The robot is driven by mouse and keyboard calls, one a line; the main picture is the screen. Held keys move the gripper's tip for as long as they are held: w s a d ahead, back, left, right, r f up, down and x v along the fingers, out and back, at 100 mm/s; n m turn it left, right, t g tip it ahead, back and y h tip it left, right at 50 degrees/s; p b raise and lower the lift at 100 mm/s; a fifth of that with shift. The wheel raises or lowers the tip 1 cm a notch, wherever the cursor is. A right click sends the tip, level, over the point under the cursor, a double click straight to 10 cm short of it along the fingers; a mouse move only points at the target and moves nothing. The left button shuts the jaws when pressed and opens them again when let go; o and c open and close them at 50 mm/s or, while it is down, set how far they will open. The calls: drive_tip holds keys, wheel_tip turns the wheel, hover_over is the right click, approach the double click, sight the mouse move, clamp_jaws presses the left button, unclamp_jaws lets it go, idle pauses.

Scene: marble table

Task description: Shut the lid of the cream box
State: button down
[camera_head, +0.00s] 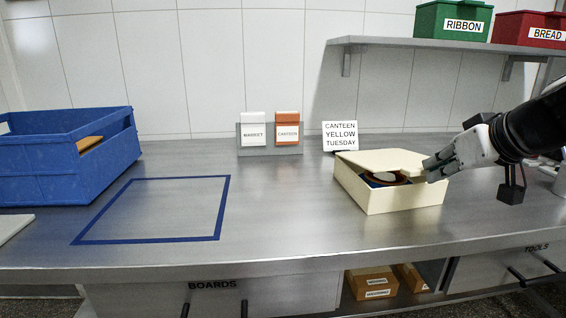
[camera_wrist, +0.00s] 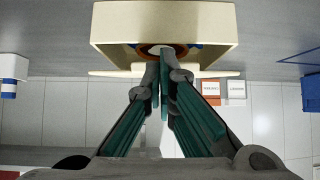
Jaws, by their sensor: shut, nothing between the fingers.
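The cream box (camera_head: 405,198) stands on the metal counter right of centre. Its lid (camera_head: 372,160) is partly open, raised over the box with a gap below its near side. Through the gap a round brown-rimmed thing with a pale middle (camera_head: 388,178) and some blue show inside. My gripper (camera_head: 428,170) is shut and empty at the box's right side, by the lid's edge. In the wrist view the box (camera_wrist: 220,22) and lid edge (camera_wrist: 105,72) appear beyond my closed fingertips (camera_wrist: 163,60). Whether they touch the lid I cannot tell.
A blue crate (camera_head: 70,165) stands at the left, beside a blue outlined square (camera_head: 152,240) on the counter. A sign (camera_head: 340,136) and a card holder (camera_head: 270,148) stand behind the box. A shelf (camera_head: 440,45) above holds green and red bins. The counter's middle is clear.

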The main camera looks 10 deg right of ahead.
drive_tip(key=shift+s+f+b, duration=0.15)
drive_tip(key=shift+f+b, duration=0.8)
drive_tip(key=shift+b, duration=0.3)
drive_tip(key=shift+s+f+b, duration=0.15)
drive_tip(key=shift+f+b, duration=0.75)
drive_tip(key=shift+b, duration=0.3)
drive_tip(key=shift+s, duration=0.1)
